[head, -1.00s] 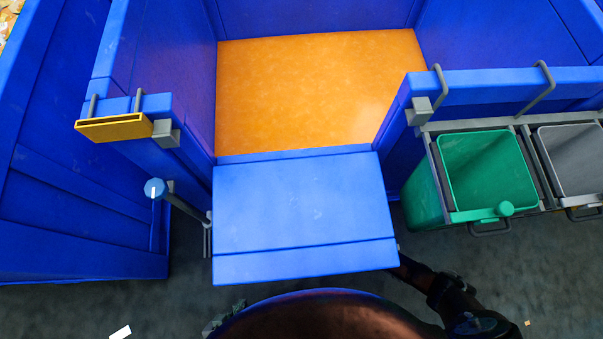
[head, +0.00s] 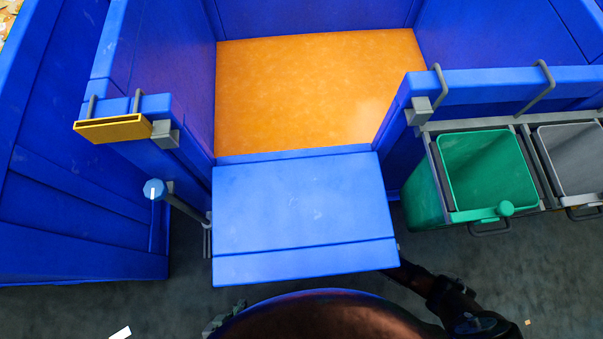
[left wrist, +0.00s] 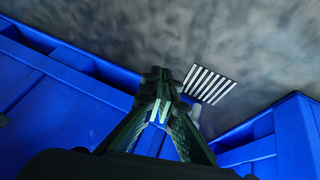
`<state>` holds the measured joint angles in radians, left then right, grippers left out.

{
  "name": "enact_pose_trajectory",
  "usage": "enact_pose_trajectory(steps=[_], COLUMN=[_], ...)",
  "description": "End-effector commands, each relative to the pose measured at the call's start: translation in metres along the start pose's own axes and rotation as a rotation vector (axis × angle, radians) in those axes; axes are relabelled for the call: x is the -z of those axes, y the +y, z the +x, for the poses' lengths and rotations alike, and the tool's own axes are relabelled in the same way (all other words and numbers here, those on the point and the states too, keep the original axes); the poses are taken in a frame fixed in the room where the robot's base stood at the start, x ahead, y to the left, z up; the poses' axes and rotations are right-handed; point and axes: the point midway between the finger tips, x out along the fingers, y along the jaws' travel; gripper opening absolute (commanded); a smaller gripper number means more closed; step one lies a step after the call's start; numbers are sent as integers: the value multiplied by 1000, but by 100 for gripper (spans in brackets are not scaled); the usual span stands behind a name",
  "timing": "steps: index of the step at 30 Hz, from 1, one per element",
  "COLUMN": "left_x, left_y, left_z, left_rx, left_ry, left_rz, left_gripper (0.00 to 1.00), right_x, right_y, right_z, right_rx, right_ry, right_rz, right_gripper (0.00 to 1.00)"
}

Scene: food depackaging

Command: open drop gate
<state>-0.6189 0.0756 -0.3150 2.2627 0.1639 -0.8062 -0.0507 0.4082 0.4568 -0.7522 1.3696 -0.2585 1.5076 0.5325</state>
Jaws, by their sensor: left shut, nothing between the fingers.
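The drop gate is most likely the blue panel (head: 303,205) at the front of the orange-floored bay in the head view. It juts out toward me from the bay's front edge. A grey lever with a blue knob (head: 155,189) stands left of the panel. My left gripper (head: 222,316) shows only partly, below the panel's lower left corner and beside my body. It is apart from the panel and lever in the picture. In the left wrist view its fingers (left wrist: 158,80) are shut and empty. My right gripper is not visible; the right arm passes behind the panel's right side.
A green bin (head: 485,170) and a grey bin (head: 575,160) hang in a rack at right. A yellow bracket (head: 114,128) sits on the bay's left wall. A blue container (head: 75,200) stands at far left. The wrist view shows blue walls and a striped patch (left wrist: 207,84).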

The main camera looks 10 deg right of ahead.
Motion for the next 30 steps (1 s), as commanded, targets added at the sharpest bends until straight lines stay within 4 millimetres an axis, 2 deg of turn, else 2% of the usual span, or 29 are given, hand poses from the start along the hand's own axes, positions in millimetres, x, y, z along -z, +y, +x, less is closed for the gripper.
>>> enact_pose_trajectory(steps=[19,23,30], left_x=[0,-3,-14], left_y=[1,-2,-17], left_z=[-2,-21,-75], left_rx=[0,17,80], left_ry=[-4,-63,-226], left_rz=[1,10,22], left_gripper=[0,0,0], right_x=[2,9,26], right_y=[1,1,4], right_z=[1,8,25], right_rx=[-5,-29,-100], right_ry=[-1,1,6], right_rz=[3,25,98], right_gripper=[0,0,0])
